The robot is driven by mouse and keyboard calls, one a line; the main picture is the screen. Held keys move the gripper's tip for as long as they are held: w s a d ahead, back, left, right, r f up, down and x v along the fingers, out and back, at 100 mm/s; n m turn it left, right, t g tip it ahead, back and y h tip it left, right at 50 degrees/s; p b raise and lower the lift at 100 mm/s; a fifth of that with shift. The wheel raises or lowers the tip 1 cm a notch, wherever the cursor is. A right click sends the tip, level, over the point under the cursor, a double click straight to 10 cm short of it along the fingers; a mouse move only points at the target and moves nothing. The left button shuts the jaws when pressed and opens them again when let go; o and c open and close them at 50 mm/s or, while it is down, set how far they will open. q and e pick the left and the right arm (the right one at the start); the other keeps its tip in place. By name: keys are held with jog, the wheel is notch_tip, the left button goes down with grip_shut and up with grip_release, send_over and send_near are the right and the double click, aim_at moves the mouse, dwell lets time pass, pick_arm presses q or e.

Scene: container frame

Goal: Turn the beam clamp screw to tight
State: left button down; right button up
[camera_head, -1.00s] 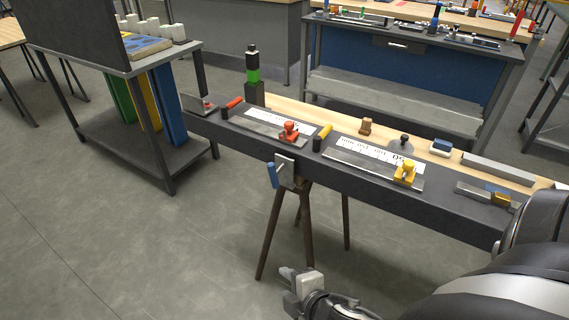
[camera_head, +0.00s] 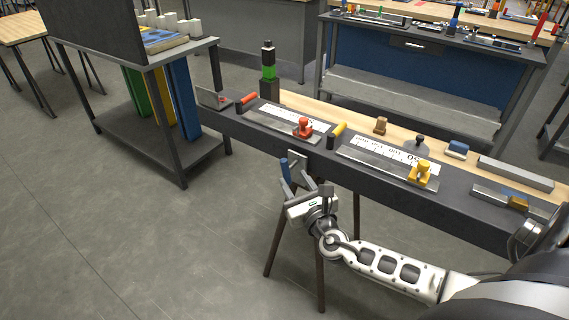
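The beam clamp (camera_head: 298,166) is a light grey plate on the front face of the dark bench beam. Its screw has a blue handle (camera_head: 285,171), which stands nearly upright and leans a little. My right gripper (camera_head: 307,189) is just below and slightly right of the blue handle, in front of the bench leg. Its fingers look apart, with nothing seen between them. The gap between the fingers and the screw is hard to judge, and the gripper hides the lower part of the clamp. My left gripper is not in view.
The bench (camera_head: 385,188) carries a red-knobbed tool (camera_head: 303,127), a yellow-knobbed tool (camera_head: 421,173), rulers and small blocks. Trestle legs stand under it. A dark cart (camera_head: 185,153) is at the left. The floor in front is clear.

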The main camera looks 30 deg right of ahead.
aim_at(286, 168)
jog(key=w, duration=0.3)
jog(key=w+d, duration=0.1)
jog(key=w, duration=0.3)
jog(key=shift+w+d, duration=0.1)
jog(key=shift+d, duration=0.1)
grip_shut()
